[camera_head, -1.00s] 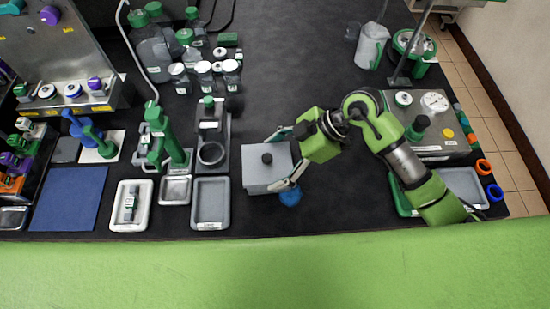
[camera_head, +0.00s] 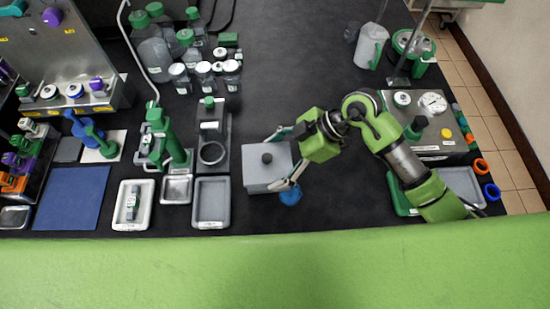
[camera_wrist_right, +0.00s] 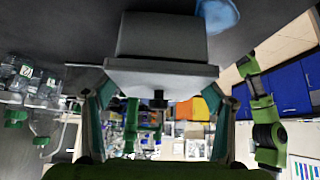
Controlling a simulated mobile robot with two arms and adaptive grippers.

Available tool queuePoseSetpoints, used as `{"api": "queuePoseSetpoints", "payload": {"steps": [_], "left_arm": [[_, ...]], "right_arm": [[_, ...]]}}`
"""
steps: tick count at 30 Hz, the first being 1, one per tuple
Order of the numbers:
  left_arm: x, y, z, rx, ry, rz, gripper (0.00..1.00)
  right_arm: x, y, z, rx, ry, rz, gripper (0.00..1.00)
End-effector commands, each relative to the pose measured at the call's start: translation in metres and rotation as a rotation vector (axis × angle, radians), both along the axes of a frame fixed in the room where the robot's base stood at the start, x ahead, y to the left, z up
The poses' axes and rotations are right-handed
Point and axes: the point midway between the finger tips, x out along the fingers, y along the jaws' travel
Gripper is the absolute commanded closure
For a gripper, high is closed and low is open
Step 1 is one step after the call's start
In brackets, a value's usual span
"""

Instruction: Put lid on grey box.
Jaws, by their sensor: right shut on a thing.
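The grey box (camera_head: 266,186) stands on the dark bench at the centre of the head view. The grey lid (camera_head: 262,158) with a black knob lies over its top. In the wrist view the picture is upside down; the lid (camera_wrist_right: 160,76) is against the box (camera_wrist_right: 162,36), and I cannot tell whether it is fully seated. My right gripper (camera_head: 283,160) reaches in from the right and is shut on the lid, one finger at each side edge. The knob points back toward the wrist. My left gripper does not show clearly in any view.
A blue round thing (camera_head: 291,196) sits close to the box's front right corner. A grey tray (camera_head: 210,203) stands to its left, beside a scale-like dark stand (camera_head: 211,130). Bare bench lies behind the box. Glass bottles (camera_head: 205,72) stand farther back left.

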Motion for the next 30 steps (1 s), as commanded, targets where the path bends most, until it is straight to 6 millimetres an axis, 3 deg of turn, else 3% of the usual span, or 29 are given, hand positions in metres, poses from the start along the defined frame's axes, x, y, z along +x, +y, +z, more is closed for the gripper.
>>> {"api": "queuePoseSetpoints", "payload": {"steps": [30], "left_arm": [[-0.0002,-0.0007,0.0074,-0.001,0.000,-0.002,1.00]], "right_arm": [[-0.0003,0.0002,-0.0023,0.000,0.000,0.000,0.45]]}}
